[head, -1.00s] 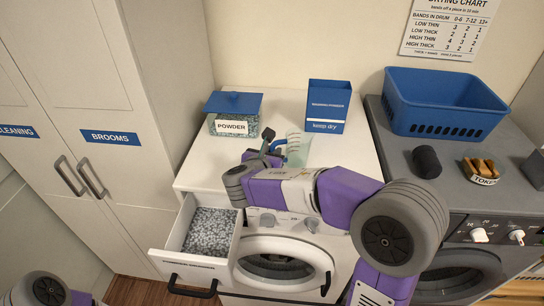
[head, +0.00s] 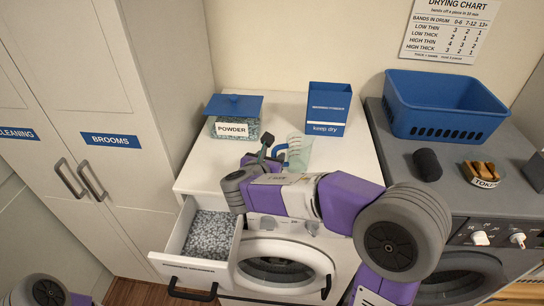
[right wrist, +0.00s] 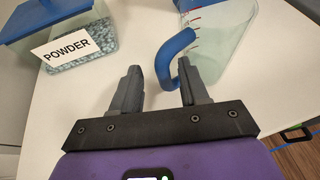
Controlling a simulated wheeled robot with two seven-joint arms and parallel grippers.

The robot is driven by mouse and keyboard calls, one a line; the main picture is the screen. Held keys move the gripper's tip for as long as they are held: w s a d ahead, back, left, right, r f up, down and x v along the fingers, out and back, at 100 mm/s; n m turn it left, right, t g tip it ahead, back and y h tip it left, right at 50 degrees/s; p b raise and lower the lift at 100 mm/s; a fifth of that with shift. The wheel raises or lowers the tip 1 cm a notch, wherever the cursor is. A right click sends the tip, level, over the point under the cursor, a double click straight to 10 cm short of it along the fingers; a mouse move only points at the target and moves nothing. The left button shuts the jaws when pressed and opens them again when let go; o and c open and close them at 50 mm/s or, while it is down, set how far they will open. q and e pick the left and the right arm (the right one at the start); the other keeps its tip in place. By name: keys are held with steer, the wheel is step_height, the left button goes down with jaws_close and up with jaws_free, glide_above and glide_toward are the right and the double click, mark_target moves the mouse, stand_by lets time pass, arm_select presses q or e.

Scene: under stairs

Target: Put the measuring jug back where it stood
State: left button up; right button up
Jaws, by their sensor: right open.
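The measuring jug (head: 302,150) is clear, with a blue handle on its left side and red marks on its wall in the right wrist view (right wrist: 225,35). It stands on the white washer top, right of the powder box and in front of the blue washing powder box. My right gripper (head: 268,146) is at the jug's handle side. Its two fingers (right wrist: 160,85) are apart, and the handle's hooked end shows between them, close to the right finger. I cannot tell whether they touch. My left gripper is out of view; only part of that arm shows at the lower left.
The powder box (head: 232,117) with a blue lid stands at the back left, and the blue washing powder box (head: 327,108) at the back. The powder-filled drawer (head: 200,240) is open at the washer's front. A blue basket (head: 440,105) sits on the grey machine at right.

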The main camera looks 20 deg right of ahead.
steer(key=v, duration=1.1)
steer(key=shift+p, duration=0.35)
steer(key=shift+s+f, duration=0.1)
